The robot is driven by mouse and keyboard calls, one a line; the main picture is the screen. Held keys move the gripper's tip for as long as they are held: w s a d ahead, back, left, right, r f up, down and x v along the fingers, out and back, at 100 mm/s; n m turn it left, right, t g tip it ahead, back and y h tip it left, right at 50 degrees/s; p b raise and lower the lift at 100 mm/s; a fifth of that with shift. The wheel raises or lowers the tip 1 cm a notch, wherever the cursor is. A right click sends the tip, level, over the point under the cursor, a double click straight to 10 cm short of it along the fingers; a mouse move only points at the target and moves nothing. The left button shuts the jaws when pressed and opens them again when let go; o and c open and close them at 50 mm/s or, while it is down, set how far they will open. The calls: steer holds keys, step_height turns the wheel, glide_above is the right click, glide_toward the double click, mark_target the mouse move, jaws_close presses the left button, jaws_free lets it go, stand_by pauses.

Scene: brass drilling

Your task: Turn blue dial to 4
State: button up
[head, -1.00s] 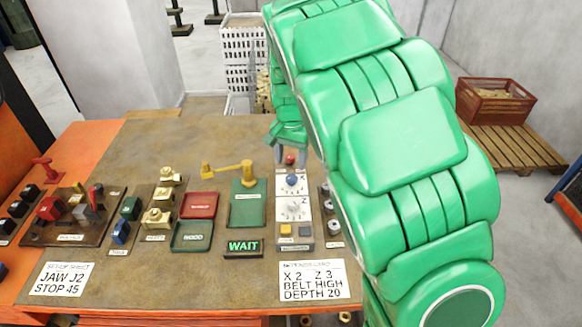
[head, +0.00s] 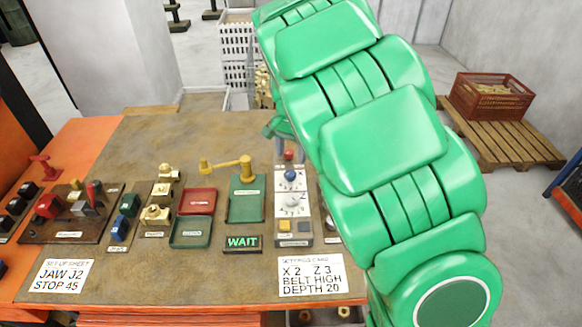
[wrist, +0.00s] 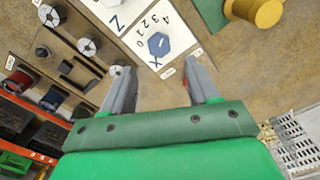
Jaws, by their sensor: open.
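The blue dial (head: 290,174) sits on the upper white plate of a small panel on the bench. In the wrist view the blue dial (wrist: 158,44) shows as a blue hexagonal knob beside an X, with the numbers 4, 3, 2, 1, 0 around it. I cannot tell its setting for certain. My gripper (wrist: 156,72) is open and empty. Its two fingers are spread to either side of the dial in the picture, apart from it. In the head view my arm hides most of the gripper, on the far side of the panel.
A white Z dial (head: 292,200) stands on the same panel, nearer the bench front, with a red knob (head: 288,155) at its far end. The settings card (head: 312,276) reads X 2, Z 3.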

mark_target(291, 172)
step_height(291, 172, down, 7)
steer(key=shift+r, duration=0.2)
steer(key=shift+c, duration=0.4)
